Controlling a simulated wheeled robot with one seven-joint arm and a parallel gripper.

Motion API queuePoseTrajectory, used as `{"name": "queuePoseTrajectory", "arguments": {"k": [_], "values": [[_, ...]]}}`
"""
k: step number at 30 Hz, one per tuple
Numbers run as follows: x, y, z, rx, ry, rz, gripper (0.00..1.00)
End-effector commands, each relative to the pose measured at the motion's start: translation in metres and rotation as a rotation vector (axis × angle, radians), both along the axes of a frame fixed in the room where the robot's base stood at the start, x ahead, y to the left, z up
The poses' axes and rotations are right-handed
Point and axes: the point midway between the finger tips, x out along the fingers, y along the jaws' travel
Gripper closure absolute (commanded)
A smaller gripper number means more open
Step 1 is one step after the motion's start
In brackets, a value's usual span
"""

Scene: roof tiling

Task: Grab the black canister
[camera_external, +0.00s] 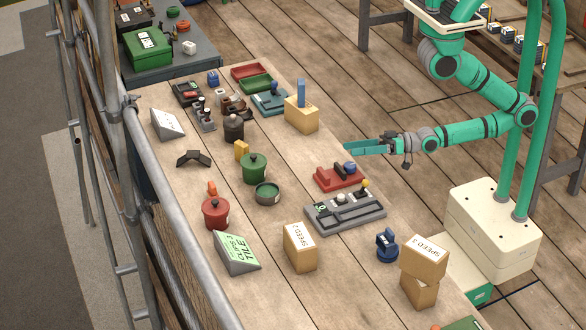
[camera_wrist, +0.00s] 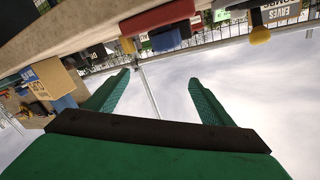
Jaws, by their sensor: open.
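The black canister (camera_external: 234,127) stands upright on the wooden table, left of centre in the external view, with a small knob on its lid. I cannot make it out in the wrist view. My gripper (camera_external: 348,148) is to the right of the canister, beside the table's right edge and well apart from it. In the wrist view my gripper (camera_wrist: 160,82) shows two green fingers spread wide with nothing between them.
A red tool holder (camera_external: 339,178) sits near my gripper. A green pot (camera_external: 254,168), a yellow block (camera_external: 241,150) and a black bracket (camera_external: 193,158) are near the canister. Scaffold poles line the left.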

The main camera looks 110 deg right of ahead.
Motion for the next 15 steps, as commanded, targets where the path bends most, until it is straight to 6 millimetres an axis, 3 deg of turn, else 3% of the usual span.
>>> {"name": "queuePoseTrajectory", "arguments": {"k": [3, 12, 15], "values": [[0.028, -0.036, 0.027, 0.14, -0.146, -0.093, 0.24], [0.069, -0.13, 0.095, 0.416, -0.486, -0.223, 0.24], [0.084, -0.158, 0.108, 0.449, -0.531, -0.251, 0.24]]}}
